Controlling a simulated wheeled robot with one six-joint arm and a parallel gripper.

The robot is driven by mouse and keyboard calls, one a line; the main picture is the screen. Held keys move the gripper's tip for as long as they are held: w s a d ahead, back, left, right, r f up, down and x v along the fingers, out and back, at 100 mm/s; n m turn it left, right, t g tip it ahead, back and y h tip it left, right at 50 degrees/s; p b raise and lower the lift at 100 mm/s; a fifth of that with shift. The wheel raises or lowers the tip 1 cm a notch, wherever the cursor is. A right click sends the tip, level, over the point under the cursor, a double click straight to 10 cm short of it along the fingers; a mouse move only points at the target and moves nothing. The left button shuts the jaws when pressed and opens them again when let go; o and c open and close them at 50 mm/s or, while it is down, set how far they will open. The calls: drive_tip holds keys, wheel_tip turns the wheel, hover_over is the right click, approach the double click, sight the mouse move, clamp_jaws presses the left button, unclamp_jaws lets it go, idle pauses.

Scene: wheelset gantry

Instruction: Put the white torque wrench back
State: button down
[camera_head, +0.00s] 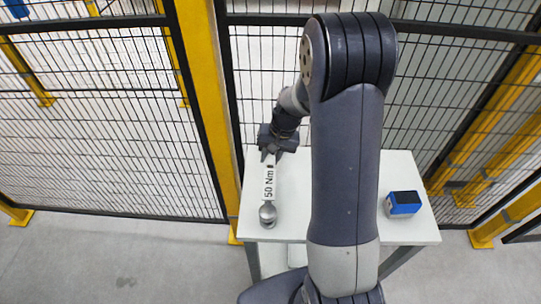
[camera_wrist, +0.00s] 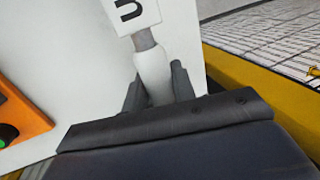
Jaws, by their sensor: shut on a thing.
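The white torque wrench (camera_head: 269,188) is marked "50 Nm" and has a round grey head pointing toward the front of the white table (camera_head: 405,233). It is over the table's left part; I cannot tell whether it touches the top. My gripper (camera_head: 271,155) is shut on its far end. In the wrist view the jaws of my gripper (camera_wrist: 156,90) sit on both sides of the white torque wrench (camera_wrist: 151,68), with part of its label at the top. The middle of the table is hidden behind my arm.
A blue box with a dark top (camera_head: 404,203) stands on the table's right side. An orange object (camera_wrist: 22,118) with a green part shows at the left in the wrist view. A mesh fence with yellow posts (camera_head: 205,90) stands close behind and left of the table.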

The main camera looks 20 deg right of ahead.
drive_tip(key=shift+f+b, duration=0.3)
drive_tip(key=shift+f, duration=0.05)
drive_tip(key=c, duration=1.1)
unclamp_jaws()
drive_tip(key=v, duration=1.1)
drive_tip(key=shift+b, duration=0.35)
drive_tip(key=shift+f, duration=0.15)
drive_tip(key=x, duration=1)
drive_tip(key=shift+a+f+p, duration=0.1)
drive_tip(key=shift+f+p, duration=0.1)
drive_tip(key=shift+p, duration=0.2)
drive_tip(key=shift+r+p, duration=0.25)
drive_tip(key=shift+p, duration=0.1)
drive_tip(key=shift+f, duration=0.15)
